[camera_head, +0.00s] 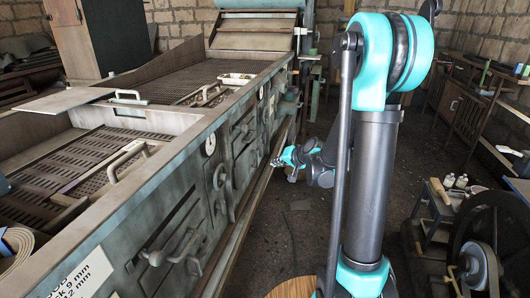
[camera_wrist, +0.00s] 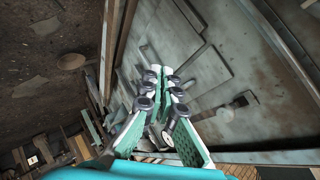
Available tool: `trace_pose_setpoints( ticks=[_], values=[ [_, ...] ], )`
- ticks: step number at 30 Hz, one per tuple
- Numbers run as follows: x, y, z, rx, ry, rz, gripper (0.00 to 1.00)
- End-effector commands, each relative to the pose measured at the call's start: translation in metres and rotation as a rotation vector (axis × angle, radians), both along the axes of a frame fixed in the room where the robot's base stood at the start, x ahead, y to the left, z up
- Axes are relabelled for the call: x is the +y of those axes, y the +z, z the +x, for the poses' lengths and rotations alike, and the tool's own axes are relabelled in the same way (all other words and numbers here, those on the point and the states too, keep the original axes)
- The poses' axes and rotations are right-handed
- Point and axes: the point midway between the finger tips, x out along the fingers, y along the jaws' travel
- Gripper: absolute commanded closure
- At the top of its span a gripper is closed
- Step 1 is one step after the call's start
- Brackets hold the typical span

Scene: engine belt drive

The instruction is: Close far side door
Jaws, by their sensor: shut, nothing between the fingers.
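The long grey-green machine (camera_head: 160,160) runs along the left of the head view, with several doors and handles on its side. The far side door (camera_head: 270,106) appears as a small panel near the far end of that side; my arm does not cover it, but its exact angle is too small to tell. My gripper (camera_head: 276,161) is low beside the machine's side, right of the lower rail. In the wrist view my gripper (camera_wrist: 161,72) is shut and empty, its fingertips together in front of a grey metal panel (camera_wrist: 185,45). I cannot tell whether they touch it.
A nearer side door (camera_head: 182,236) has bar handles that stick out. Dark floor (camera_head: 290,225) lies free between the machine and the right-hand side. A wooden stool (camera_head: 440,205) and a dark wheel (camera_head: 490,240) stand at the right.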

Motion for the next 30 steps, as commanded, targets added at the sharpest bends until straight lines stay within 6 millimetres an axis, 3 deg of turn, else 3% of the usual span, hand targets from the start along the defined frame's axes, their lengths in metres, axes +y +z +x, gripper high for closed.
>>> trace_pose_setpoints(
  ticks=[1,6,15,24,30],
  values=[
    [0.002,-0.002,0.021,-0.018,-0.016,0.044,1.0],
    [0.008,-0.009,0.079,-0.074,-0.075,0.193,1.0],
    [0.001,-0.042,0.167,-0.156,-0.199,0.453,1.0],
    [-0.021,-0.102,0.227,-0.208,-0.341,0.707,1.0],
    [-0.036,-0.137,0.244,-0.222,-0.415,0.826,1.0]
  ],
)
